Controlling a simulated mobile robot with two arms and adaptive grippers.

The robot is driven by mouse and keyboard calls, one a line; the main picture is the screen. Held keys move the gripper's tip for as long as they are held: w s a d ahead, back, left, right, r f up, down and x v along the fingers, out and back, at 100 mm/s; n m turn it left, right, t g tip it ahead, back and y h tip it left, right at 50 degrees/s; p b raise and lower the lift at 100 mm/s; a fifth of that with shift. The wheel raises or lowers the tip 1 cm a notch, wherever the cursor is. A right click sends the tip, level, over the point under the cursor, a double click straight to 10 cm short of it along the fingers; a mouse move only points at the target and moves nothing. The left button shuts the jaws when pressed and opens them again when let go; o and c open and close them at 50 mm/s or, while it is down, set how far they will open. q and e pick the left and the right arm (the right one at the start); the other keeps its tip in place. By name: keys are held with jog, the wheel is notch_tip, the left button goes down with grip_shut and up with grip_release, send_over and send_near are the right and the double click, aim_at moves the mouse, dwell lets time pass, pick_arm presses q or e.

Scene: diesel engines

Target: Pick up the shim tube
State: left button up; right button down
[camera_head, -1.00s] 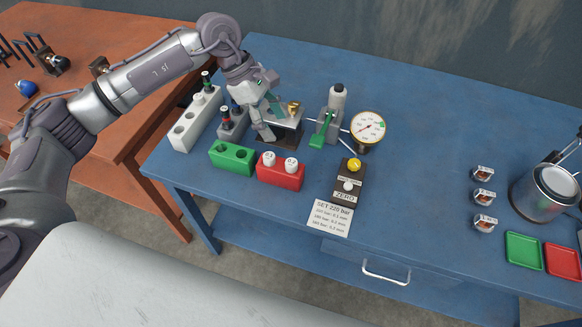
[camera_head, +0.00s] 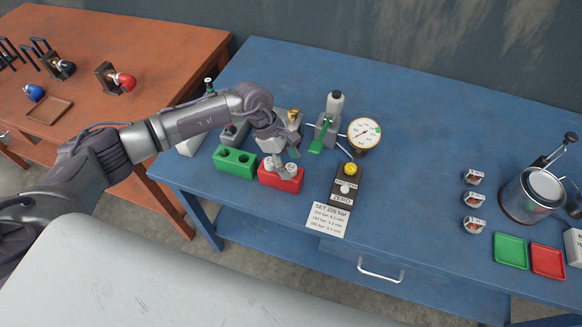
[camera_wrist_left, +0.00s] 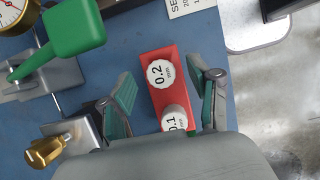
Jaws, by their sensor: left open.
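Two white-capped shim tubes stand in a red block (camera_head: 284,184). In the left wrist view their caps read 0.2 (camera_wrist_left: 160,73) and 0.1 (camera_wrist_left: 175,118), and the red block (camera_wrist_left: 183,92) lies under them. My left gripper (camera_head: 283,158) is over the red block. In the left wrist view its two teal-padded fingers (camera_wrist_left: 166,95) are spread, one on each side of the block and tubes, with nothing gripped. The 0.1 cap is partly cut off by the gripper body. My right gripper is not in view.
A green block (camera_head: 235,161) with empty holes stands just left of the red block. Behind are a fixture with a brass fitting (camera_head: 293,114), a green-levered pump (camera_head: 330,125) and a gauge (camera_head: 364,134). A ZERO button box (camera_head: 347,186) stands to the right.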

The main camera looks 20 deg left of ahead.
pick_arm(q)
jog(key=shift+d+f, duration=0.2)
jog(key=shift+f, duration=0.35)
grip_shut()
